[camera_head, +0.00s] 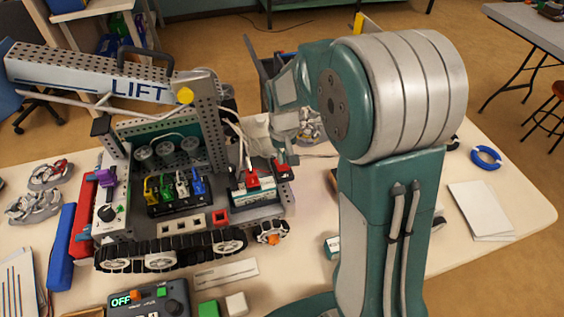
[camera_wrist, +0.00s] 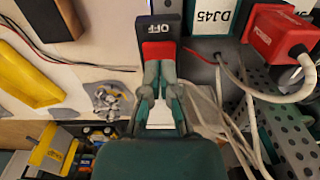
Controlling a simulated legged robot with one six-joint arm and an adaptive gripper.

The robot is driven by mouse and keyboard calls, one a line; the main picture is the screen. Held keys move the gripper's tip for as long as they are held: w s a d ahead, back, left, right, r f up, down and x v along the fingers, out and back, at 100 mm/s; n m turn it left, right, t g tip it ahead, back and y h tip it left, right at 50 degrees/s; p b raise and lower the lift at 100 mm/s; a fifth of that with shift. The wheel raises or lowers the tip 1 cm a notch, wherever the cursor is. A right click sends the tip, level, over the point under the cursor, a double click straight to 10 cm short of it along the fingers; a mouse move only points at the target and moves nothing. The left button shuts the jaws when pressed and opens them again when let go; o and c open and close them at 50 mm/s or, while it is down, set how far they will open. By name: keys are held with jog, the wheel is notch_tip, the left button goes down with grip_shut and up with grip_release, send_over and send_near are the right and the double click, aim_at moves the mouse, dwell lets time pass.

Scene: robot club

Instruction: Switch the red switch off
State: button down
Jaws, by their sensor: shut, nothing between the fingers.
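The red switch (camera_wrist: 158,48) is in the upper middle of the wrist view, a red rocker in a black housing whose visible end is marked OFF. In the head view the red switch (camera_head: 283,168) sits at the right edge of the tracked robot, beside the battery. My gripper (camera_wrist: 159,64) is shut and empty, its fingertips at the edge of the red rocker and hiding its near part. I cannot tell whether they touch it. In the head view my gripper (camera_head: 287,156) points down just above the switch.
A red POWER plug (camera_wrist: 287,32) with a pale cable is right of the switch, on the DJ45 battery (camera_head: 253,193). The LIFT boom (camera_head: 110,82) rises at left. Loose cables run beside my gripper. A blue tape roll (camera_head: 486,157) and white sheets (camera_head: 482,210) lie at right.

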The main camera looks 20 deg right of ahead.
aim_at(283, 167)
jog(key=shift+f, duration=1.1)
dwell(0.6)
jog(key=shift+r, duration=3.55)
jog(key=s+r+t, duration=0.2)
jog(key=s+r, duration=0.3)
jog(key=s, duration=0.5)
jog(key=s+r+t, duration=0.3)
jog(key=s+r, duration=0.3)
jog(key=s, duration=0.5)
jog(key=shift+r+t, duration=0.3)
